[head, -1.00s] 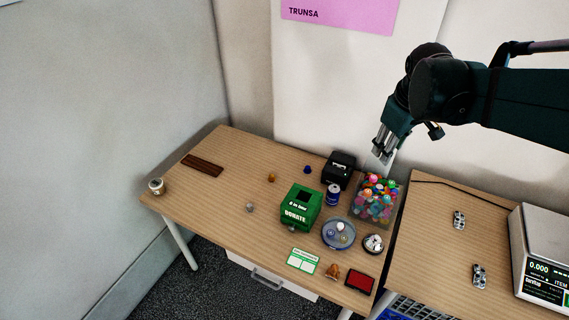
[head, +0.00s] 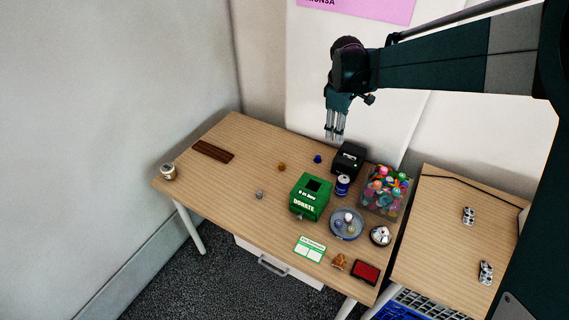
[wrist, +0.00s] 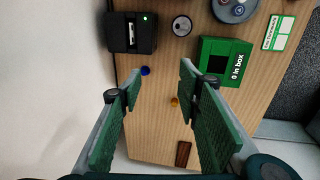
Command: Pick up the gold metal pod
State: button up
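The gold metal pod (head: 281,167) is a small gold-orange piece on the wooden table, left of the green donation box. It also shows in the wrist view (wrist: 174,101), between the fingers and a little right of centre. My gripper (head: 335,137) hangs fingers down, high above the back of the table, up and right of the pod. In the wrist view my gripper (wrist: 158,85) has its two green pads wide apart with nothing between them. A small blue piece (head: 318,159) lies right of the pod, and a small grey piece (head: 259,195) lies nearer the front.
The green donation box (head: 303,205), a dark can (head: 342,185), a black printer (head: 348,160) and a clear bin of colourful items (head: 383,207) stand right of the pod. A brown wooden strip (head: 213,152) and a cup (head: 168,172) lie left. The table around the pod is clear.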

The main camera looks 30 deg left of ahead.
jog(key=a+f+n, duration=0.3)
jog(key=a+f, duration=0.5)
jog(key=a, duration=0.4)
jog(key=n+g+h, duration=0.1)
jog(key=n, duration=0.3)
send_over(282, 163)
jog(key=s+a, duration=0.1)
notch_tip(282, 163, down, 11)
jog(key=shift+s+r, duration=0.15)
jog(key=shift+r, duration=0.05)
jog(key=shift+a, duration=0.1)
jog(key=shift+f, duration=0.1)
jog(key=shift+f, duration=1.15)
jog(key=shift+d+f, duration=0.15)
jog(key=shift+d, duration=0.05)
jog(key=shift+w+d+f+b, duration=0.1)
jog(key=shift+w+f+b, duration=0.1)
jog(key=shift+f, duration=0.6)
jog(key=shift+w+d+f+b, duration=0.1)
jog(key=shift+f+b, duration=0.05)
jog(key=shift+f, duration=0.7)
jog(key=shift+w+d+f+b, duration=0.1)
jog(key=shift+w+f+b, duration=0.1)
jog(key=shift+f, duration=0.6)
